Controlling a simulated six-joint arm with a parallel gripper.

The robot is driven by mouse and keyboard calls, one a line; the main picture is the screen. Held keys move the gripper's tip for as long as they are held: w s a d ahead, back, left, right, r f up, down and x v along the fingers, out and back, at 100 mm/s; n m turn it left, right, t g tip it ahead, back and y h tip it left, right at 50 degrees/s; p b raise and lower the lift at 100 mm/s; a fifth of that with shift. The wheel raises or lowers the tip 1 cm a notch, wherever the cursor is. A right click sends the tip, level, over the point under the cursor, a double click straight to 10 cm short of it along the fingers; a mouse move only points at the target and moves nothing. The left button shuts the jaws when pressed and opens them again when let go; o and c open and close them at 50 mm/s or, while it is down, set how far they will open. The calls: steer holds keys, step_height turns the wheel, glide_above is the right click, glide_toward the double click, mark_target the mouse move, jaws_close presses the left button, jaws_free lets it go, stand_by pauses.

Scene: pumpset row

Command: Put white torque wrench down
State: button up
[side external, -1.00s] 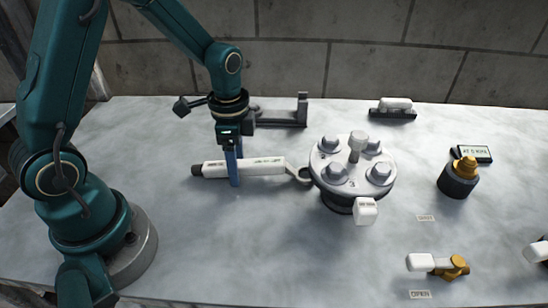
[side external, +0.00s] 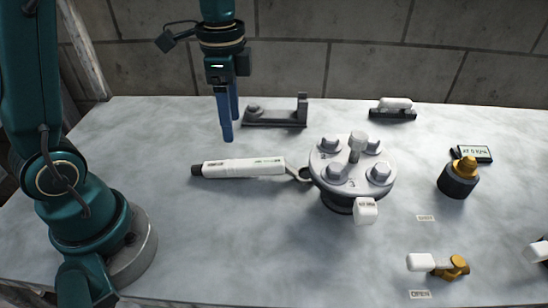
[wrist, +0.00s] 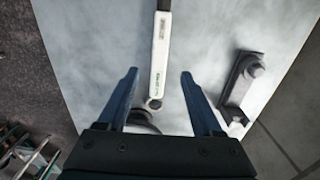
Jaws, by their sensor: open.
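The white torque wrench (side external: 240,167) lies flat on the grey table, with its dark end to the left and its ring end to the right by the bolted flange (side external: 352,175). In the wrist view, the wrench (wrist: 160,60) shows beyond my fingers, its ring end low in the picture. My gripper (side external: 229,130) is open and empty, above and behind the wrench, with clear space between its blue fingertips and the wrench. The wrist view shows the two fingers (wrist: 160,85) wide apart with nothing held. I cannot tell whether the ring touches the flange.
A dark grey cradle (side external: 275,118) stands behind the wrench. A dark block with a white top (side external: 396,108), a black and yellow knob (side external: 459,178), a small display (side external: 475,154) and a white-handled valve (side external: 440,264) stand to the right.

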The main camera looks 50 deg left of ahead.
steer(key=s+d+r+n+t, duration=0.1)
steer(key=s+d+n+t, duration=0.1)
steer(key=s+n, duration=0.2)
steer(key=s+d+r+n+t, duration=0.2)
steer(key=s+n+t, duration=0.1)
steer(key=s+n, duration=0.2)
steer(key=shift+s+r+t, duration=0.3)
steer(key=shift+s, duration=0.5)
